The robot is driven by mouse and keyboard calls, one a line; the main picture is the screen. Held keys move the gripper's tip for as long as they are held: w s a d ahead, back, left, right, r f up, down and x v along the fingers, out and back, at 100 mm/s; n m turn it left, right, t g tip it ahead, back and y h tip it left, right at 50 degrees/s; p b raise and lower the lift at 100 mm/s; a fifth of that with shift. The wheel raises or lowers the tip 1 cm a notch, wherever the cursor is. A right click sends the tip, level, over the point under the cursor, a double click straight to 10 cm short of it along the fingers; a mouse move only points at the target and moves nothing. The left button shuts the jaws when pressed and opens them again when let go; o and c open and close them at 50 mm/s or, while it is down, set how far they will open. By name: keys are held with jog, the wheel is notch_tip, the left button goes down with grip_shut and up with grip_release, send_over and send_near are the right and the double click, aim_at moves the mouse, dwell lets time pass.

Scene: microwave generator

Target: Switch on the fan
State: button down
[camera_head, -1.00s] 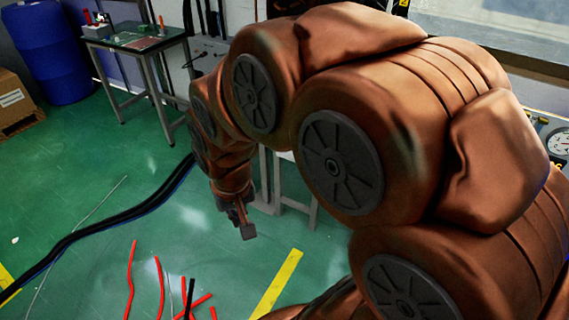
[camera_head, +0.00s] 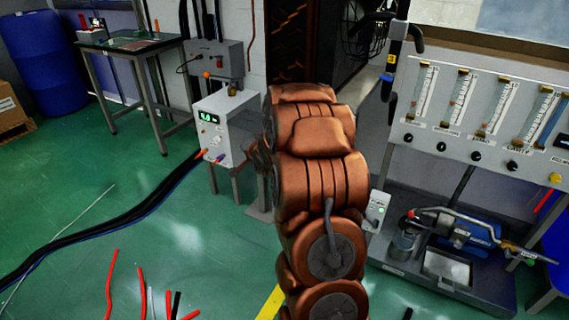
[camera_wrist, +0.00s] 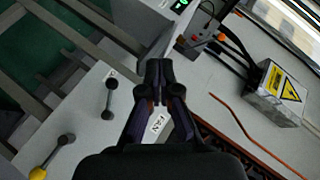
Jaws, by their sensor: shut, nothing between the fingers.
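My gripper (camera_wrist: 155,68) is shut and empty, in front of a pale panel in the wrist view. A white "FAN" label (camera_wrist: 157,127) shows between its finger linkages. A dark lever switch with round ends (camera_wrist: 109,97) stands on the panel left of the gripper. Another lever with a yellow knob (camera_wrist: 50,158) is at lower left. Any switch directly at the label is hidden by the gripper, and I cannot tell whether the fingers touch one. In the head view, my arm mostly hides the gripper. A caged fan (camera_head: 366,32) stands at the doorway; I cannot tell if it turns.
A white power unit with a green display (camera_head: 224,128) stands left of my arm, with cables running across the floor. A box with a warning triangle (camera_wrist: 283,94) is right of the gripper. A flowmeter panel (camera_head: 480,105) stands at right. The left floor is mostly open.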

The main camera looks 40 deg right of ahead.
jog(key=d+f+m+t+h+b, duration=0.1)
jog(key=d+f+m+t+b, duration=0.2)
jog(key=d+f+b, duration=0.35)
jog(key=s+d+f+m+t+h+b, duration=0.4)
jog(key=s+d+f+m+b, duration=0.3)
jog(key=d+f, duration=0.4)
jog(key=shift+s+d+f+m+t+b, duration=0.15)
jog(key=shift+s+f+m+t+b, duration=0.15)
jog(key=shift+s+f+m+t, duration=0.55)
jog(key=shift+s+n, duration=0.15)
jog(key=shift+n, duration=0.1)
jog(key=a+b+x, duration=0.1)
jog(key=b+x, duration=0.2)
jog(key=x, duration=0.3)
jog(key=a+r+b+x, duration=0.1)
jog(key=b+x, duration=0.1)
jog(key=x, duration=0.4)
jog(key=shift+w+a+r+b, duration=0.15)
jog(key=shift+w+r+b, duration=0.2)
jog(key=shift+w, duration=0.25)
